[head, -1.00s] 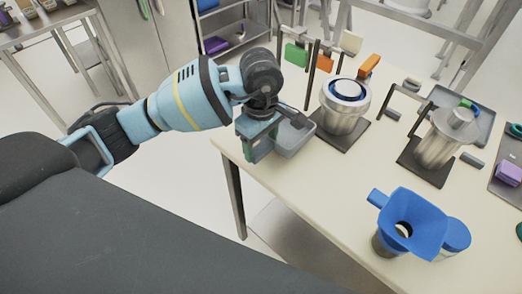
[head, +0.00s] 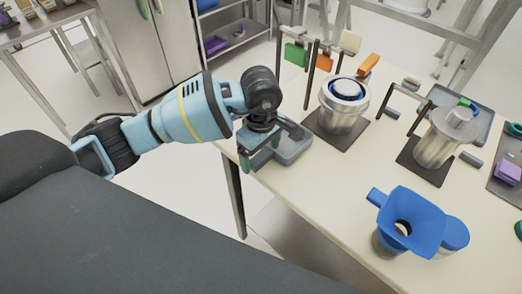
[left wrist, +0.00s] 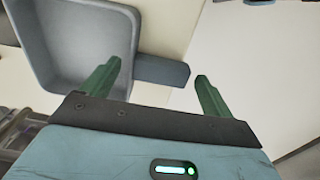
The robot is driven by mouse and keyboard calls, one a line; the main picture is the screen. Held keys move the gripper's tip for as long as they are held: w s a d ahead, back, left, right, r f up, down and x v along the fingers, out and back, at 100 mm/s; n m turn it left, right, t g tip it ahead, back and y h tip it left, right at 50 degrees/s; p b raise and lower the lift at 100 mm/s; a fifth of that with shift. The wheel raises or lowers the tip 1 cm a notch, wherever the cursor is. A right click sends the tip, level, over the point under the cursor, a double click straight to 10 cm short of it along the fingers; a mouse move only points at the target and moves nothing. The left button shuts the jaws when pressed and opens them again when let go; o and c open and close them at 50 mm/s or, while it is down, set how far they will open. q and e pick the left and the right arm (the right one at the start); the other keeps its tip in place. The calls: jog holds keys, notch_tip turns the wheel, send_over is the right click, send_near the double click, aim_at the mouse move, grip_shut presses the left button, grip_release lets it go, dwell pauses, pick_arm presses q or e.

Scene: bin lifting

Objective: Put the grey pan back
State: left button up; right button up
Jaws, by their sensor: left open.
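The grey pan (head: 292,151) is a shallow square dish at the near left corner of the table. It also shows at the upper left of the left wrist view (left wrist: 80,45), with its short flat handle (left wrist: 160,70) pointing right. My left gripper (head: 259,155) is at the handle side of the pan and partly hides it. In the left wrist view its two green fingers (left wrist: 158,75) are open, one on each side of the handle, with gaps visible. My right gripper is not in view.
A steel pot with a blue ring (head: 342,112) stands on a dark pad beyond the pan. A steel jug (head: 440,142) stands on another pad to the right. A blue funnel (head: 412,217) sits near the front edge. Hanging green and orange tags (head: 296,54) are behind.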

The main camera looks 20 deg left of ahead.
pick_arm(q)
notch_tip(320, 180, up, 12)
jog(key=shift+r, duration=0.15)
dwell(0.5)
